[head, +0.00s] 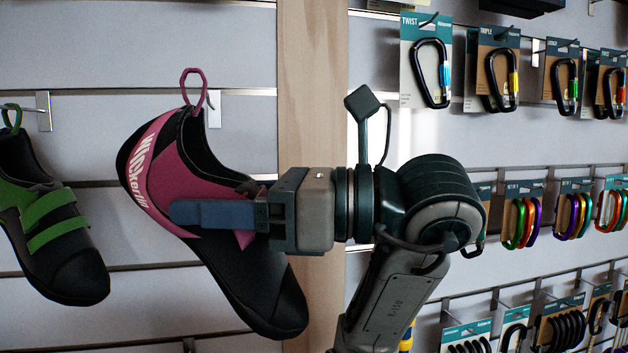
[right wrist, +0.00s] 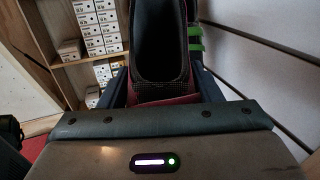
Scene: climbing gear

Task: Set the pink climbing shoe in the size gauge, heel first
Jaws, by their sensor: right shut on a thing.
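The pink and black climbing shoe (head: 178,165) is at the slatted wall in the head view, toe tilted down to the right. Its pink heel loop (head: 193,88) is at a wall hook (head: 212,108); I cannot tell whether it still hangs on it. My right gripper (head: 215,213) comes in from the right and is shut on the shoe's middle, one blue finger across its near side. In the right wrist view the shoe's dark opening (right wrist: 160,55) shows between the two fingers. The size gauge is not in view, nor is my left gripper.
A green and black shoe (head: 55,225) hangs at the left. Carded carabiners (head: 432,70) hang in rows on the right. A wooden post (head: 312,90) stands behind my right gripper. The right wrist view shows shelves with white boxes (right wrist: 97,30).

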